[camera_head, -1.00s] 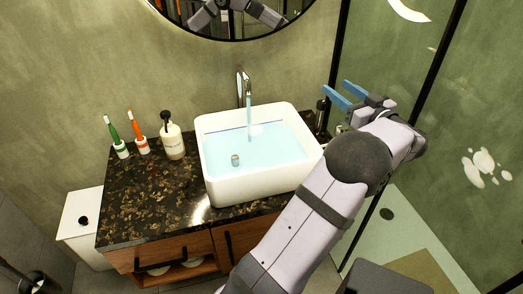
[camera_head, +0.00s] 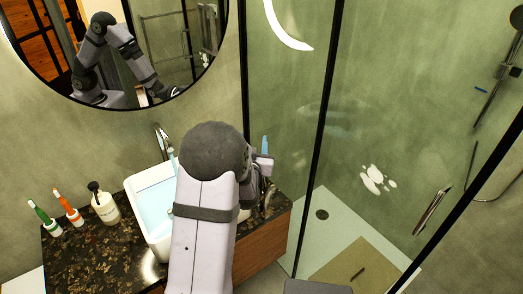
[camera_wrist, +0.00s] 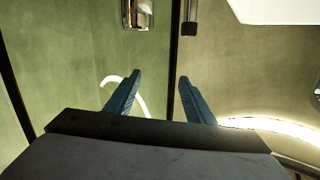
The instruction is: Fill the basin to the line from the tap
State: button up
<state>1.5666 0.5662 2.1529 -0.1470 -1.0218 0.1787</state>
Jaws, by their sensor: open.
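The white basin (camera_head: 152,181) stands on the counter and holds pale blue water (camera_head: 155,213); my arm hides its right part. The chrome tap (camera_head: 161,138) stands behind it, with a pale blue stream (camera_head: 172,160) falling from its spout. My gripper (camera_head: 265,149) is right of the basin, beyond my arm, partly hidden. In the wrist view my gripper (camera_wrist: 159,77) is open and empty, its two blue fingers apart. A white edge, perhaps the basin (camera_wrist: 275,10), shows at top right there.
A soap dispenser (camera_head: 105,207) and green and orange toothbrushes (camera_head: 69,207) stand on the dark counter (camera_head: 95,260), left. Shower glass (camera_head: 285,110) rises on the right. In the wrist view a chrome object (camera_wrist: 137,14) and dark cylinder (camera_wrist: 190,22) show at the top.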

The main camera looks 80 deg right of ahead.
jog(key=s+a+f+m+g+y+p, duration=0.1)
jog(key=s+a+f+g+y+p, duration=0.15)
jog(key=a+f, duration=0.35)
jog(key=shift+g+y, duration=0.25)
jog(key=shift+g, duration=0.1)
jog(key=shift+r+p+x, duration=0.15)
jog(key=shift+p+x, duration=0.2)
jog(key=shift+x, duration=1.1)
jog(key=shift+r+p+x, duration=0.15)
jog(key=shift+p+x, duration=0.15)
jog(key=shift+x, duration=1.1)
jog(key=shift+d, duration=0.15)
jog(key=shift+c, duration=0.7)
jog(key=c, duration=0.9)
